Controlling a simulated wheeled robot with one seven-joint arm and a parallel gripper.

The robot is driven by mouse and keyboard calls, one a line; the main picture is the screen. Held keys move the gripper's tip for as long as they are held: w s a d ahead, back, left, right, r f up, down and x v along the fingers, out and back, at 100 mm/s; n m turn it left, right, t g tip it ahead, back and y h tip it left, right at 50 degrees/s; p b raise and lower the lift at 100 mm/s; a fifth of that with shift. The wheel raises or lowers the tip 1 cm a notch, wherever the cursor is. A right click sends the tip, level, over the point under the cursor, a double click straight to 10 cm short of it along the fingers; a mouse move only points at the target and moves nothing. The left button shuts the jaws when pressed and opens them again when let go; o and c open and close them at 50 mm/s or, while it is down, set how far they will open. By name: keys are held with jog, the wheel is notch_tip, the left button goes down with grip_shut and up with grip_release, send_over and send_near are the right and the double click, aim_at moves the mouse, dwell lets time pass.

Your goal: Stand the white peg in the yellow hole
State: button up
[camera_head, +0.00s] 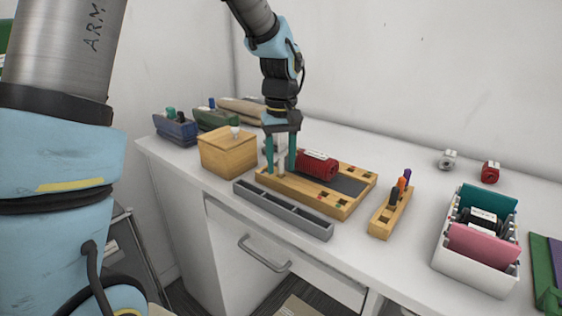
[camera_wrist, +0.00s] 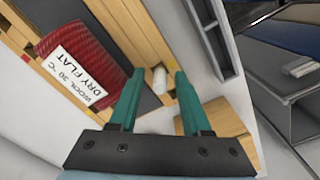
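The white peg (camera_wrist: 160,79) shows between my gripper's fingertips (camera_wrist: 159,74) in the wrist view, nearer the right finger, with gaps beside it. In the head view the pale peg (camera_head: 282,162) looks upright between the teal fingers of my gripper (camera_head: 280,168), at the left end of the wooden board (camera_head: 300,195). My gripper is open and points down around the peg. The board has several small holes with coloured marks. I cannot tell for certain which hole is yellow. The peg's foot is partly hidden.
A dark red labelled bundle (camera_head: 317,165) lies on the board close to my gripper. A wooden box with a white knob (camera_head: 228,155) stands left. A grey tray (camera_head: 283,208) runs along the front. A pen block (camera_head: 390,215) and white bin (camera_head: 470,268) stand right.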

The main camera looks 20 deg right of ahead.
aim_at(281, 158)
notch_tip(281, 158, up, 12)
jog(key=b, duration=0.1)
jog(key=w+a+f, duration=0.1)
jog(key=a+f, duration=0.4)
jog(key=a, duration=0.4)
jog(key=w+a+f, duration=0.1)
jog(key=a+f, duration=0.3)
jog(key=a, duration=0.5)
jog(key=s+a+f, duration=0.3)
jog(key=a, duration=0.3)
jog(key=s+a+f+t, duration=0.1)
jog(key=s+a+f, duration=0.2)
jog(key=a, duration=0.3)
jog(key=shift+t, duration=0.3)
